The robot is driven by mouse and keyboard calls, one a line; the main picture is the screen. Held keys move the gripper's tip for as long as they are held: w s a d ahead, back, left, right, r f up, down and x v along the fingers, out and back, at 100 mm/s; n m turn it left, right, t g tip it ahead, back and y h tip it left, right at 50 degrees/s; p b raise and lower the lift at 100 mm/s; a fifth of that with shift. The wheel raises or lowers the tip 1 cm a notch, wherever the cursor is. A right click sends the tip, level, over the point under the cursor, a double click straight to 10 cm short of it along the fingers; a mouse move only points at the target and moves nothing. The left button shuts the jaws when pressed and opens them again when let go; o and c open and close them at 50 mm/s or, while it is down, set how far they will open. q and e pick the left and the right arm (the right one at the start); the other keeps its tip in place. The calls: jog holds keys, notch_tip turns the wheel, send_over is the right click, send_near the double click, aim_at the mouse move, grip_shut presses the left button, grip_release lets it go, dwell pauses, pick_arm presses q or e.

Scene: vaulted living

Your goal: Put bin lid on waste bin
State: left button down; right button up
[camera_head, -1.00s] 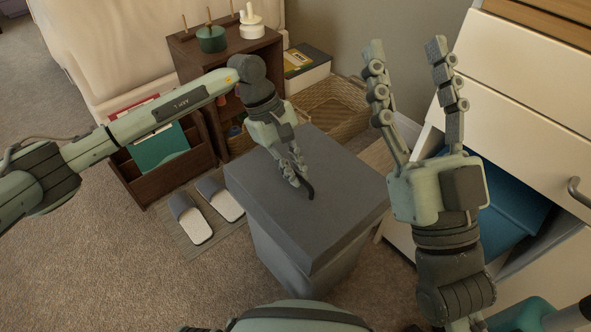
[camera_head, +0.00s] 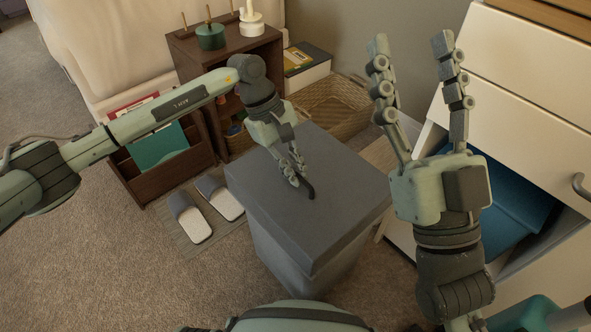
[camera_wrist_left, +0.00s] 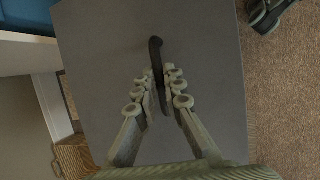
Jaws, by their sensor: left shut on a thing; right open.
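The grey square bin lid (camera_head: 272,205) sits over the top of the grey waste bin (camera_head: 300,268), its edges roughly in line with the bin's sides. Whether it is fully seated all round cannot be told. My left gripper (camera_head: 299,181) is shut on the lid's dark curved handle (camera_head: 310,191). In the left wrist view, the fingers (camera_wrist_left: 160,100) close on both sides of the handle (camera_wrist_left: 155,55), above the flat lid (camera_wrist_left: 105,50). My right gripper (camera_head: 410,45) is open and empty, fingers pointing up, to the right of the bin.
An open white drawer (camera_head: 400,238) with a blue container (camera_head: 510,210) is at the right. A wicker basket (camera_head: 335,105) and dark shelf (camera_head: 265,55) stand behind. Slippers (camera_head: 218,196) lie on a mat at the left. Carpet (camera_head: 150,285) is clear at front left.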

pick_arm(q)
jog(key=shift+f+b, duration=0.5)
jog(key=shift+f, duration=0.05)
jog(key=c, duration=1.6)
grip_release()
jog(key=shift+o, duration=0.2)
